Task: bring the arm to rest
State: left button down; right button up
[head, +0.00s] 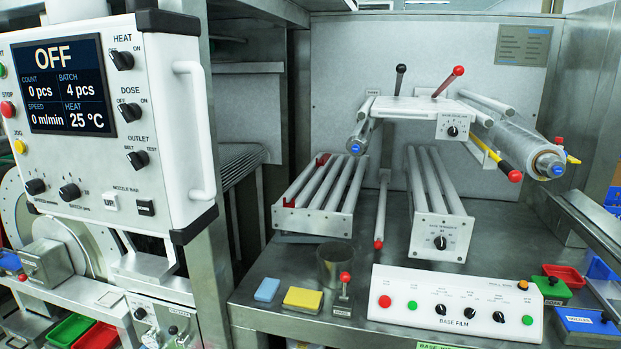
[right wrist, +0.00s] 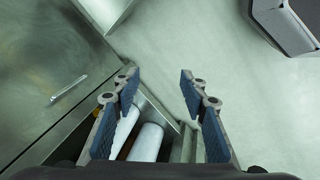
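My right gripper (right wrist: 158,95) shows in the right wrist view. Its two blue-padded fingers are spread apart and nothing is between their tips. It points down over a pale floor, beside a metal cabinet. Neither gripper shows in the head view, and my left gripper is in no view.
In the head view a control panel (head: 70,85) reading OFF stands at the left. A steel bench carries roller racks (head: 325,190), a film roll (head: 520,148), a base film console (head: 455,304) and sponges (head: 303,300). In the right wrist view, white rolls (right wrist: 147,142) lie below the gripper.

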jog(key=s+f+m, duration=0.1)
jog(key=s+f, duration=0.4)
jog(key=s, duration=0.4)
jog(key=s+f+m+g+y+b, duration=0.1)
jog(key=s+f, duration=0.4)
jog(key=s, duration=0.4)
jog(key=shift+s+d, duration=0.25)
jog(key=shift+d, duration=0.05)
jog(key=s+f, duration=0.1)
jog(key=s, duration=0.3)
jog(key=s+d+f+m, duration=0.1)
jog(key=s, duration=0.3)
jog(key=s+f+m, duration=0.1)
jog(key=s, duration=0.3)
jog(key=shift+s+d+f+g+y+b, duration=0.1)
jog(key=shift+s+d+g+y+b, duration=0.1)
jog(key=shift+s+g+y+b, duration=0.15)
